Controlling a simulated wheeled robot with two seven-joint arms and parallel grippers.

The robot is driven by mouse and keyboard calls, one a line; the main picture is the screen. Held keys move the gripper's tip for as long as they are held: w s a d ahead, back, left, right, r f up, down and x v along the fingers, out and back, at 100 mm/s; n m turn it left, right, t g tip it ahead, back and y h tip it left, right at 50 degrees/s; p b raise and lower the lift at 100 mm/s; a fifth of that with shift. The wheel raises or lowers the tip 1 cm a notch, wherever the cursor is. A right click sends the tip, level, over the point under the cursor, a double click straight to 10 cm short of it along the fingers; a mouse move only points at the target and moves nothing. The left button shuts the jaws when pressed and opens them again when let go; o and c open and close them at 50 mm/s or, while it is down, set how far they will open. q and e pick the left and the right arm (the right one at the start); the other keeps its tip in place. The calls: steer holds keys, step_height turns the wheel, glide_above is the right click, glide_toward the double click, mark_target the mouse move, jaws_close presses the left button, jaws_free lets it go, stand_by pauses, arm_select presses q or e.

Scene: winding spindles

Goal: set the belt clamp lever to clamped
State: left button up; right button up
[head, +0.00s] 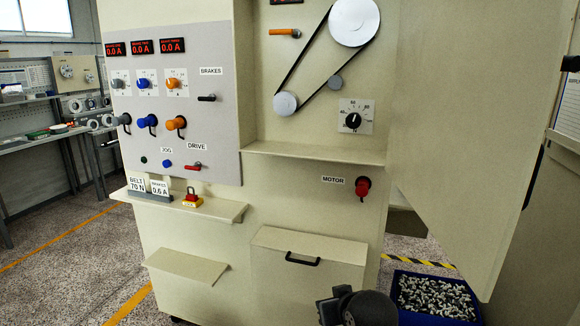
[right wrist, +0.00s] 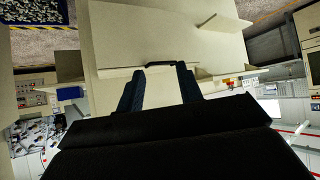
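An orange lever (head: 285,33) sticks out sideways from the upper panel, left of the black belt (head: 308,62); I take it for the belt clamp lever, but I can read no label for it. It lies about level, its tip toward the left. The belt runs around a large pulley (head: 354,22), a small lower pulley (head: 286,103) and a grey roller (head: 334,83). My right gripper (right wrist: 160,78) is open and empty, low in front of the cabinet and far below the lever. My left gripper is not in view.
A black drawer handle (head: 303,260) shows between my right fingertips in the wrist view, apparently beyond them. A shelf ledge (head: 315,152) juts out under the belt panel. An open door (head: 470,130) stands at right. A blue crate (head: 436,318) of metal parts sits on the floor.

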steer(key=s+d+f+g, duration=0.2)
steer(key=s+f+g, duration=0.1)
steer(key=s+f, duration=1)
steer(key=s+d+f+g+h+p, duration=0.1)
steer(key=s+f+g, duration=0.3)
steer(key=s+f, duration=1)
steer(key=s+d, duration=0.1)
steer(key=s, duration=0.4)
steer(key=shift+d+f+m+g, duration=0.15)
steer(key=shift+f+m+g, duration=0.15)
steer(key=shift+m, duration=0.1)
